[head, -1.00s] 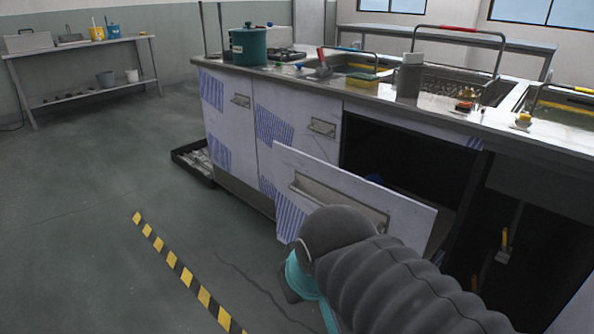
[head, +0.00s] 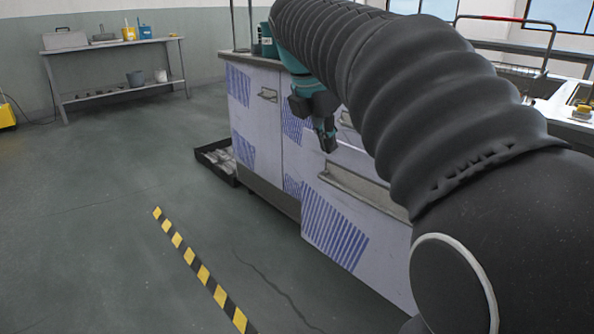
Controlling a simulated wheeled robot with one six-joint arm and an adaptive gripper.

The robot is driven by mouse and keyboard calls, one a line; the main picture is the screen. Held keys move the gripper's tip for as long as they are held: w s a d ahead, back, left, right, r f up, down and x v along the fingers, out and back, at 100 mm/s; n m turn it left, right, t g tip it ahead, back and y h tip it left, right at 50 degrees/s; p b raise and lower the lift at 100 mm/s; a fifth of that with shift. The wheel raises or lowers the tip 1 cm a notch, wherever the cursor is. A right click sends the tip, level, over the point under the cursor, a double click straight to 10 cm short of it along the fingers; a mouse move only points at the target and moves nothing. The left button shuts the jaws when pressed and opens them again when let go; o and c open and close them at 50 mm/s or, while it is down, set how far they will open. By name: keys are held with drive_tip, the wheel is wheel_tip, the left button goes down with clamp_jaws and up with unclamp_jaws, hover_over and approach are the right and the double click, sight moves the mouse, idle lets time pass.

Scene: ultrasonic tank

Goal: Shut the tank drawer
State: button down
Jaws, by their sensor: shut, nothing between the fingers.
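The tank drawer's front panel (head: 335,235), white with blue stripes and a long handle recess (head: 355,187), is low on the cabinet in the head view. My arm hides its upper right part and the opening behind it, so I cannot tell how far out it stands. My gripper (head: 328,146) is shut and empty, pointing down in front of the cabinet by the panel's upper left in the picture. I cannot tell if it touches the panel.
Cabinet doors (head: 253,125) stand left of the drawer. A dark low tray (head: 215,163) lies on the floor beside the cabinet. Yellow-black tape (head: 200,265) crosses open floor on the left. A side table (head: 110,92) stands at the back.

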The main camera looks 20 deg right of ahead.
sight(338, 171)
drive_tip(key=shift+n, duration=0.5)
drive_tip(key=b+x, duration=0.1)
drive_tip(key=x, duration=0.2)
drive_tip(key=b+x, duration=0.1)
drive_tip(key=x, duration=0.2)
drive_tip(key=b+x, duration=0.1)
drive_tip(key=x, duration=0.3)
drive_tip(key=shift+w+d+r, duration=0.15)
drive_tip(key=shift+w+d, duration=0.25)
drive_tip(key=shift+d, duration=0.05)
